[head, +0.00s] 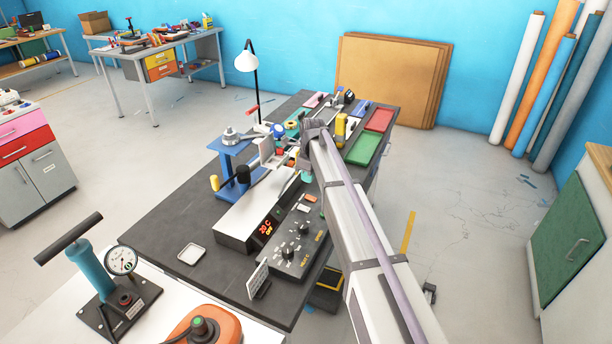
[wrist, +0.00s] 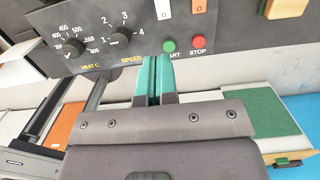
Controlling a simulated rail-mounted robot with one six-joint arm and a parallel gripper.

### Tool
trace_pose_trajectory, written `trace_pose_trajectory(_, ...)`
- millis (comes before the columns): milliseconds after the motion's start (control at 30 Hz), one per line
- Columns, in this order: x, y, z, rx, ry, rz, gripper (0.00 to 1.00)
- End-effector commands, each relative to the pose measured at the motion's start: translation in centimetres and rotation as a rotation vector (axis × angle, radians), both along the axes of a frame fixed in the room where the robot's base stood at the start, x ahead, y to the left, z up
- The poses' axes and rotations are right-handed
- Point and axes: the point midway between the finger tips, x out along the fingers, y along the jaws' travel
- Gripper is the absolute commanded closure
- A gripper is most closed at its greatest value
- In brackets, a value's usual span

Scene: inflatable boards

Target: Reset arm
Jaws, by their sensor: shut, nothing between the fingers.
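My gripper (wrist: 153,74) is shut and empty in the wrist view, its two teal fingertips side by side. They appear in front of the dark control panel (wrist: 100,32), just left of the green START button (wrist: 169,46) and the red STOP button (wrist: 198,41). I cannot tell the gap to the panel. In the head view my arm reaches from the lower right over the dark workbench (head: 165,238), and my gripper is mostly hidden by the wrist and the clutter there. The control panel (head: 296,243) with its knobs sits nearer the front.
A blue press stand (head: 240,170) and a black lamp (head: 247,62) stand left of my arm. A red tray (head: 379,120) and a green mat (head: 364,150) lie to its right. A pump with gauge (head: 100,270) stands front left. Floor at the right is mostly clear.

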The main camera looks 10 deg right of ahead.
Motion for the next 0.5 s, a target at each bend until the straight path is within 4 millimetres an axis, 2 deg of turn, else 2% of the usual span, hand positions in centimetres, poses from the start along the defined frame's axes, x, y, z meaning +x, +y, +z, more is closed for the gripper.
trace_pose_trajectory(33, -0.03, -0.05, 0.82, 0.000, 0.000, 0.000, 1.00)
trace_pose_trajectory(367, -0.04, -0.07, 0.56, 0.000, 0.000, 0.001, 1.00)
trace_pose_trajectory(433, -0.04, -0.07, 0.56, -0.002, -0.003, 0.038, 1.00)
trace_pose_trajectory(500, -0.07, -0.09, 0.56, -0.008, -0.010, 0.155, 1.00)
